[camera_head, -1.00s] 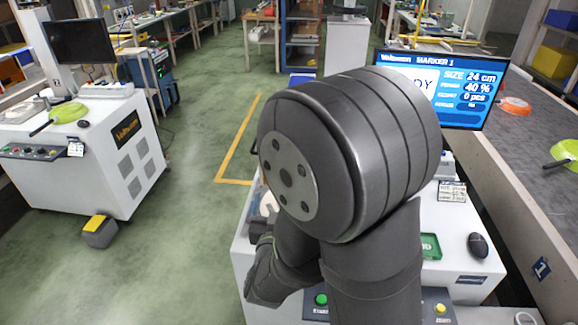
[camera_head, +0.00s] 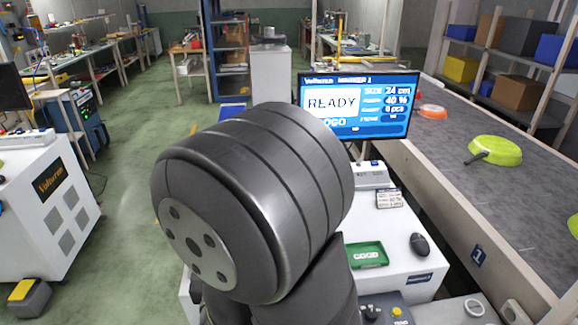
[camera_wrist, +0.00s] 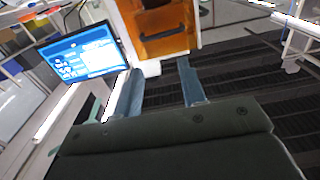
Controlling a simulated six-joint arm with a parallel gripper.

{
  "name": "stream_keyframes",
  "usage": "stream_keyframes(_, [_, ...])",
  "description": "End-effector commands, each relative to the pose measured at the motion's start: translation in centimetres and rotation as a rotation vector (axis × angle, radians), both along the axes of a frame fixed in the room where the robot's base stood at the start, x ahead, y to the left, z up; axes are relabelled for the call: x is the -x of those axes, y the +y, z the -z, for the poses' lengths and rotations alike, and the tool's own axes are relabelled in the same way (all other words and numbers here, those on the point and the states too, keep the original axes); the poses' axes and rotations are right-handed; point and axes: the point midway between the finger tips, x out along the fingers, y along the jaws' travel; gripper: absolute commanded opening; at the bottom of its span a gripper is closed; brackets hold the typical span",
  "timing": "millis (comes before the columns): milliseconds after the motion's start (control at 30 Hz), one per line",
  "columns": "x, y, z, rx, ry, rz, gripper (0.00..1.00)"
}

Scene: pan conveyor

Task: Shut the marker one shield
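The marker one shield (camera_wrist: 158,30) shows in the wrist view as an orange see-through panel in a white frame, with a dark handle (camera_wrist: 163,34) across it. I cannot tell how far open it is. My gripper (camera_wrist: 157,68) is open and empty. Its two blue-grey fingers point toward the shield's lower edge, seemingly apart from it. In the head view my arm hides the shield and the gripper. The marker one screen (camera_head: 358,106) reads READY, and it also shows left of the shield in the wrist view (camera_wrist: 82,55).
A green tray (camera_head: 368,256), a black mouse (camera_head: 419,244) and a control panel (camera_head: 385,311) are on the white bench. The conveyor (camera_head: 470,190) at the right carries a green pan (camera_head: 496,151) and an orange one (camera_head: 432,112). Green floor lies open at the left.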

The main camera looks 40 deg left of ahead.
Motion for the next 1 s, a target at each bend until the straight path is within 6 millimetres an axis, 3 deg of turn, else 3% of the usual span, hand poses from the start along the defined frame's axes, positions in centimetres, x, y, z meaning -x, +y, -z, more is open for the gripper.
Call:
stream_keyframes(33, [0.0,0.2,0.0,-0.001,0.005,-0.003,0.27])
stream_keyframes(167, [0.3,2.1,0.2,-0.003,0.068,-0.044,0.02])
stream_keyframes(200, [0.5,3.1,0.3,-0.002,0.104,-0.071,0.00])
stream_keyframes(400, [2.3,9.8,0.1,0.030,0.323,-0.242,0.00])
stream_keyframes(600, [3.9,14.9,-1.4,0.121,0.499,-0.392,0.00])
stream_keyframes(800, [4.2,17.6,-3.7,0.265,0.626,-0.479,0.00])
stream_keyframes(1000, [2.7,17.9,-6.5,0.441,0.710,-0.480,0.00])
